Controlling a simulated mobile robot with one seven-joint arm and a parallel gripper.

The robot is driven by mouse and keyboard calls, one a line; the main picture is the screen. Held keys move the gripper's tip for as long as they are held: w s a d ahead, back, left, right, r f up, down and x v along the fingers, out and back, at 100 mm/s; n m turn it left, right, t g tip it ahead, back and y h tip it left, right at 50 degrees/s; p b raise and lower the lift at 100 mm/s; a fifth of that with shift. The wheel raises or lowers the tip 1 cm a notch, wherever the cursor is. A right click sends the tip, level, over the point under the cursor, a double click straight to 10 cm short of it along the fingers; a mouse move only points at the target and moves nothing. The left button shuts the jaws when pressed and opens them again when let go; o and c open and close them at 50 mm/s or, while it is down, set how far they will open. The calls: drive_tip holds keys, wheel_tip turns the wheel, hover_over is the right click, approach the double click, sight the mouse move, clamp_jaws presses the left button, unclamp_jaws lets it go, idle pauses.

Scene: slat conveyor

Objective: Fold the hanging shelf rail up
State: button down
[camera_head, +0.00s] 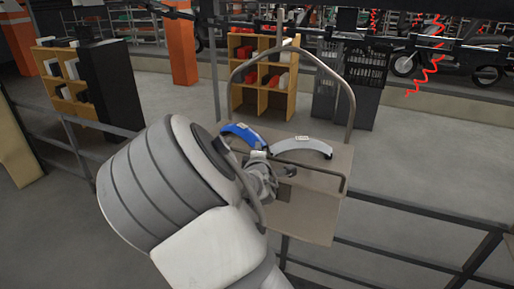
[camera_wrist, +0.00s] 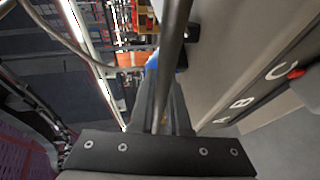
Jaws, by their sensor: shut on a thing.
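The shelf rail (camera_head: 312,167) is a thin dark bent bar. In the head view it runs across the brown-grey shelf (camera_head: 312,215) and bends down at the right end. My gripper (camera_head: 284,172) is at the rail's left part, in front of the shelf. In the wrist view the rail (camera_wrist: 174,55) runs as a dark bar from the top edge down between the fingers of my gripper (camera_wrist: 162,95), which are shut on it. My arm hides the rail's left end in the head view.
A blue curved piece (camera_head: 243,131) and a grey curved piece (camera_head: 302,146) lie on the shelf. A tall grey tube hoop (camera_head: 290,50) arches behind them. Dark fence bars (camera_head: 400,206) run to both sides. A wooden rack (camera_head: 262,83) and dark crates (camera_head: 348,85) stand behind.

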drive_tip(key=c, duration=0.9)
unclamp_jaws()
drive_tip(key=shift+s, duration=0.1)
drive_tip(key=s+r, duration=0.1)
drive_tip(key=s, duration=0.4)
drive_tip(key=s+r, duration=0.1)
drive_tip(key=s, duration=0.5)
drive_tip(key=s+d+r+p, duration=0.1)
drive_tip(key=s, duration=0.5)
drive_tip(key=shift+r, duration=0.2)
drive_tip(key=shift+w, duration=0.1)
